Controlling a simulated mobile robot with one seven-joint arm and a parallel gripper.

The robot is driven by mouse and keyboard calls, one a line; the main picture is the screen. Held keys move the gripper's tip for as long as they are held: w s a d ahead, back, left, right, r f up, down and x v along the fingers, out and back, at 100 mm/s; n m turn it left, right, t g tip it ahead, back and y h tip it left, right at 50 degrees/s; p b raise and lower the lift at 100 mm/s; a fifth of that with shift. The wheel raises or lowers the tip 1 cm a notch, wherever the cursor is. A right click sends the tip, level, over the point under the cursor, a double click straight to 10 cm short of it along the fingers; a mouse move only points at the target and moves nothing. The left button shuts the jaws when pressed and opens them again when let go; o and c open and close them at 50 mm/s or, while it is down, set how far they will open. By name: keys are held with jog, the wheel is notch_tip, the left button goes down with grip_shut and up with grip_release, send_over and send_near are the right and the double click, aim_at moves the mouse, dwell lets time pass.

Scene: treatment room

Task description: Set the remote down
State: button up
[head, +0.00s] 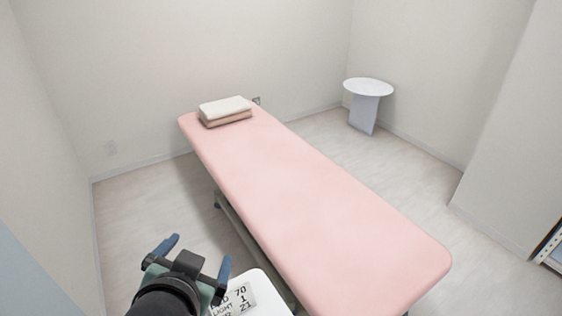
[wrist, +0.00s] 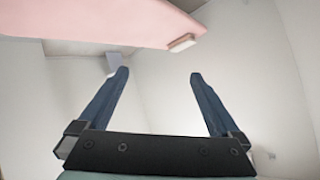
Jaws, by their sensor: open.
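My gripper (head: 197,256) is open at the lower left of the head view, left of the treatment bed. Its two blue fingers also stand apart in the wrist view (wrist: 158,73), with nothing between them. I cannot make out a remote for certain in either view. A white surface (head: 268,290) beside my gripper carries a pale panel with dark printed characters (head: 238,300), partly hidden by my gripper. I cannot tell what this panel is.
A pink treatment bed (head: 310,200) fills the middle, with folded towels (head: 225,110) at its far end. A small dark item (head: 256,100) shows behind them, too small to identify. A round white side table (head: 368,87) stands bare at the back right. Floor (head: 150,215) left of the bed is clear.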

jog(key=w+d+r+n+t, duration=0.1)
jog(key=w+d+r+t, duration=0.15)
jog(key=r, duration=0.65)
jog(key=w+d+r+n+t, duration=0.15)
jog(key=r+t, duration=0.25)
jog(key=r, duration=0.5)
jog(key=s+d+r+t, duration=0.3)
jog(key=r, duration=0.5)
jog(key=s+d+r+n+t, duration=0.1)
jog(key=s+d+r+t, duration=0.2)
jog(key=r, duration=0.4)
jog(key=s+d+r+t+h, duration=0.1)
jog(key=s+d+r+t, duration=0.2)
jog(key=s+r, duration=0.2)
notch_tip(320, 180, up, 4)
jog(key=shift+d+f, duration=0.2)
jog(key=shift+d, duration=0.2)
jog(key=shift+n, duration=0.25)
